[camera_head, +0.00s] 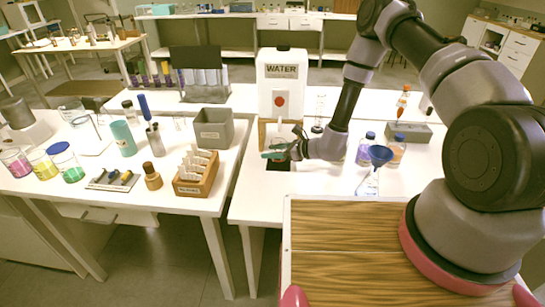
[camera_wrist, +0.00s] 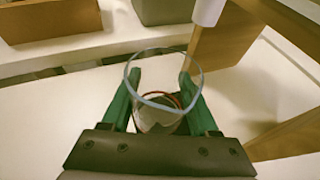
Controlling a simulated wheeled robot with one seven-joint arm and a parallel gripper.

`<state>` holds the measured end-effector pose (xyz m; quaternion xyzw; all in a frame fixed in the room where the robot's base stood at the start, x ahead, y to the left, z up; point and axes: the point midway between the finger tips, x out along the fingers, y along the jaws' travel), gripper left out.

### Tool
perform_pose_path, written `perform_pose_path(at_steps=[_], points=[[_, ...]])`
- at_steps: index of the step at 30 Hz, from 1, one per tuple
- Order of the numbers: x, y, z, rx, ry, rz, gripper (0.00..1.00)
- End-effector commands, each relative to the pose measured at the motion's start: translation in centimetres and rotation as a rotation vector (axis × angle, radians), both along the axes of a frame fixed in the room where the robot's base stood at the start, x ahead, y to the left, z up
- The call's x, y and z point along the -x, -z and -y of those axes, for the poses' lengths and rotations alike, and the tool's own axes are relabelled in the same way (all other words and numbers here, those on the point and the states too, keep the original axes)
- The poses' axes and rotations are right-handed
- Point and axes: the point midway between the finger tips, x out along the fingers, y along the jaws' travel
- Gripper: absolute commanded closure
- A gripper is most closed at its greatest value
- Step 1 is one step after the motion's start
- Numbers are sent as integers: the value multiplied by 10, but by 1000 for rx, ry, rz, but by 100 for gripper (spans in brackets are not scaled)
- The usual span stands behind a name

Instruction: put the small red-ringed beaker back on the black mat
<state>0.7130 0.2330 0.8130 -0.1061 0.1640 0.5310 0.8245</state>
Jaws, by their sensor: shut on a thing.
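The small beaker (camera_wrist: 162,88) is clear glass with a red ring near its base, seen through its open mouth in the wrist view. My gripper (camera_wrist: 163,85) has its green fingers shut on it, one on each side. In the head view my gripper (camera_head: 276,152) is in front of the water dispenser, low over the table; the beaker is hard to make out there. The black mat (camera_head: 280,168) shows partly as a dark patch just below my gripper. I cannot tell whether the beaker touches it.
The white water dispenser (camera_head: 282,78) stands close behind my gripper; its spout (camera_wrist: 208,12) shows in the wrist view. A wooden rack (camera_head: 196,174) and grey bin (camera_head: 213,128) stand on the left table. A blue funnel (camera_head: 380,155) and bottles stand to the right.

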Motion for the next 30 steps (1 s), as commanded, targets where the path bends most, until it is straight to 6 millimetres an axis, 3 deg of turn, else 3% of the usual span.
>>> perform_pose_path(at_steps=[5, 15, 25, 26, 28, 30], points=[[-17, 1, 1, 1, 1, -1, 100], [-17, 35, 1, -1, 0, -2, 100], [-17, 38, 0, 0, 0, -1, 100], [-17, 39, 0, 0, 0, -1, 36], [-17, 38, 1, 0, 0, -1, 10], [-17, 38, 1, 0, 0, -1, 10]])
